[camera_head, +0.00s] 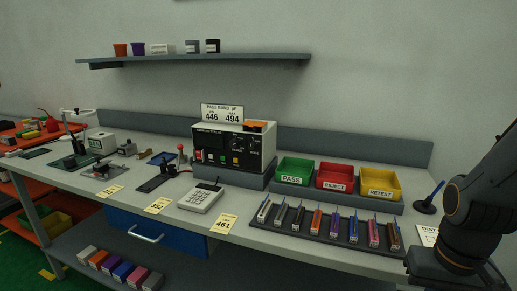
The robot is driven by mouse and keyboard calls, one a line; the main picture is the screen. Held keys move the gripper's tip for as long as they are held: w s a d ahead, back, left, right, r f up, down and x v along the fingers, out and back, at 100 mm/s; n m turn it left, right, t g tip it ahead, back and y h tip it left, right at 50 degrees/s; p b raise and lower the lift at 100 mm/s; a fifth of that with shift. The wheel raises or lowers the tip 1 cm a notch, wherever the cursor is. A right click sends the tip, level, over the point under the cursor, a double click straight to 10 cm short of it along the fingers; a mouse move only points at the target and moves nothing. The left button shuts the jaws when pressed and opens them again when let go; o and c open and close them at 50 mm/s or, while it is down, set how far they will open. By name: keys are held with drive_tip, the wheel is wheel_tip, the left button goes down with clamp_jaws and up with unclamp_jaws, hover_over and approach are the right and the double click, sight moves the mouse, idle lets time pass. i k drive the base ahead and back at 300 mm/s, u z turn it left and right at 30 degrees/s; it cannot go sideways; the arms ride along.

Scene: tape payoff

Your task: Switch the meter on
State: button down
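The meter (258,146) is a boxy instrument with a dark front on a grey stand at the back middle of the bench. Its front has a round dial at right, small coloured buttons along the lower part, and a red one at lower left. No lit reading can be made out on its dark display. A sign (222,114) reading "PASS BAND pF, MIN 446, MAX 494" stands on top. My arm comes in at the right edge, well apart from the meter. My gripper is outside the picture.
Green PASS (295,180), red REJECT (335,187) and yellow RETEST (379,194) bins stand right of the meter. A dark tray (335,241) of several coloured parts lies before them. A white keypad device (200,197) and yellow number cards (223,223) lie in front of the meter.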

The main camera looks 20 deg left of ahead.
sight(198, 153)
drive_tip(key=z, duration=0.25)
drive_tip(key=k, duration=0.9)
drive_tip(key=u, duration=1.35)
drive_tip(key=i, duration=0.5)
drive_tip(key=u, duration=0.05)
